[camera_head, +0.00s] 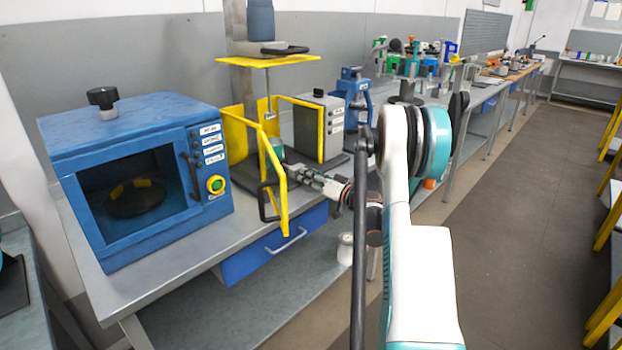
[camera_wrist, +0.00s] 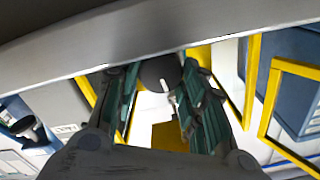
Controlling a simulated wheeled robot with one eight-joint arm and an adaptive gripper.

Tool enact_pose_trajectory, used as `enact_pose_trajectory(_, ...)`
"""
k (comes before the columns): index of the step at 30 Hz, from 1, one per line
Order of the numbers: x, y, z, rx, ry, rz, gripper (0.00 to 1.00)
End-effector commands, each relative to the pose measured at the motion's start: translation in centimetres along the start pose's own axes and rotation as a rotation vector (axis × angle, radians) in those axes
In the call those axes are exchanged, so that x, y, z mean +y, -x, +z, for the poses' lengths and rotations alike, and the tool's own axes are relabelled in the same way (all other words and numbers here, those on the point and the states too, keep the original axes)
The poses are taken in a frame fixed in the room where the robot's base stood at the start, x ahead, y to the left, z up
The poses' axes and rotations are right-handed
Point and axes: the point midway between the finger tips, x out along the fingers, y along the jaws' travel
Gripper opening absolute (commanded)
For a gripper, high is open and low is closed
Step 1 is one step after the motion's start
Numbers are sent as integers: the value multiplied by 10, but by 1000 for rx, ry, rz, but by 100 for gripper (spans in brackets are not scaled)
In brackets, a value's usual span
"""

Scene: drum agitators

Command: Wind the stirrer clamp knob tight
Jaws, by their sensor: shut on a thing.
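The stirrer clamp knob (camera_wrist: 154,72) is a dark round knob with a white mark. In the wrist view it sits between the two green-grey finger pads of my gripper (camera_wrist: 157,80), which is shut on it. In the head view my gripper (camera_head: 287,167) reaches left from my arm into the yellow-framed stirrer (camera_head: 283,190). The knob cannot be made out there, hidden behind the fingers and frame. A yellow part (camera_wrist: 168,136) shows below the knob in the wrist view.
A blue oven-like box (camera_head: 120,110) stands left on the grey bench (camera_head: 150,275). A grey labelled unit (camera_head: 318,125) and a blue device (camera_head: 352,88) stand close to the stirrer. Yellow bars surround my gripper closely. The floor (camera_head: 520,220) at right is clear.

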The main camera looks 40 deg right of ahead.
Motion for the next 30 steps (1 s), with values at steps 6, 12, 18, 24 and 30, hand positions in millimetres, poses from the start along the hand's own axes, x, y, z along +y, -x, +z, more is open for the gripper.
enact_pose_trajectory(6,1,0,0,1,-95,1,14)
enact_pose_trajectory(12,1,0,0,1,-134,1,14)
enact_pose_trajectory(18,1,0,0,1,-140,1,14)
enact_pose_trajectory(24,1,0,0,1,-139,1,14)
enact_pose_trajectory(30,1,0,0,1,-138,1,58)
